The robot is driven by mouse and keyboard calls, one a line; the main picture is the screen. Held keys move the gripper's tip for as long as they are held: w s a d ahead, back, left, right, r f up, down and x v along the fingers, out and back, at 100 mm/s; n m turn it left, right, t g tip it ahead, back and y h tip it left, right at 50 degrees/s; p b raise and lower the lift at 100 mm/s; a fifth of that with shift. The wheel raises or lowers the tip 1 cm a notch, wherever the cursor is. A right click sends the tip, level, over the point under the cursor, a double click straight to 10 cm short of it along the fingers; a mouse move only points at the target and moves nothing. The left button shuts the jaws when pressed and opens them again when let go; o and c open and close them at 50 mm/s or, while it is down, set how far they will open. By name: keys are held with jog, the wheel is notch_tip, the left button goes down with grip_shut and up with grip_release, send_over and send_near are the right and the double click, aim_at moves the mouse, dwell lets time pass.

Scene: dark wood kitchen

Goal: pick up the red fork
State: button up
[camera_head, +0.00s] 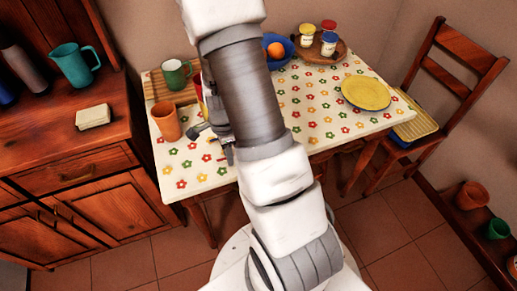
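I cannot make out the red fork for sure; small red marks on the table beside my gripper may be flowers of the cloth, and my arm hides part of the tabletop. My gripper (227,154) is low over the left part of the flowered table (290,118), largely hidden behind my own arm. Its fingertips are small and dark, and I cannot tell whether they are apart or hold anything.
An orange-brown cup (166,122) and a green mug (176,75) stand left of my gripper. A blue bowl (289,45) with an orange, a tray of jars (326,48) and a yellow plate (366,93) lie further right. A wooden chair (437,95) stands at the right.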

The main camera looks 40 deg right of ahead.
grip_shut()
